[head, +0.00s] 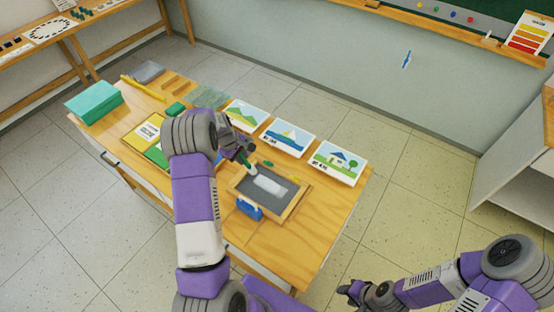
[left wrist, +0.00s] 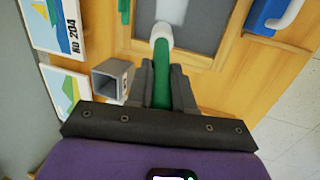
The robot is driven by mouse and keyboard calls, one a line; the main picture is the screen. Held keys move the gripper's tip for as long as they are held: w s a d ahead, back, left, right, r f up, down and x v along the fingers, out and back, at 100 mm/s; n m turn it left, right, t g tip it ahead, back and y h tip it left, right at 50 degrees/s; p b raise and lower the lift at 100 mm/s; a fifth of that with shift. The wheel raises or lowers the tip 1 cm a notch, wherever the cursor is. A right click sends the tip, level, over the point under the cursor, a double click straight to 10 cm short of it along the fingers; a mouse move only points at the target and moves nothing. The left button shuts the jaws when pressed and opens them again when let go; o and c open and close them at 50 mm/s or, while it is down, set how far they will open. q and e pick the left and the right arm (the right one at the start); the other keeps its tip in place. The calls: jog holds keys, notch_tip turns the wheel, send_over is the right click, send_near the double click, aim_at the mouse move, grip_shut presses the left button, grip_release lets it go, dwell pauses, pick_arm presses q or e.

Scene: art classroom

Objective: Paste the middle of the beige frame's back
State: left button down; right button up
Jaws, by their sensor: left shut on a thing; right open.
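The beige frame (head: 291,211) lies face down on the table, its grey back (head: 247,182) up and a whitish patch (head: 269,186) across the middle. My left gripper (head: 243,158) is shut on a green stick (left wrist: 161,75) with a white tip (left wrist: 160,33). In the left wrist view the tip is over the frame's near edge; I cannot tell whether it touches. The frame's rim (left wrist: 232,42) and grey back also show there. My right gripper (head: 350,289) is open and empty, low at the right, off the table.
Three picture cards (head: 288,138) lie behind the frame. A blue object with a pale handle (head: 249,209) stands at its front edge. A grey square holder (left wrist: 112,80) is beside my left gripper. The table's right front (head: 300,245) is clear.

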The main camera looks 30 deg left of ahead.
pick_arm(q)
jog(key=shift+r+p, duration=1.65)
jog(key=shift+r, duration=1.05)
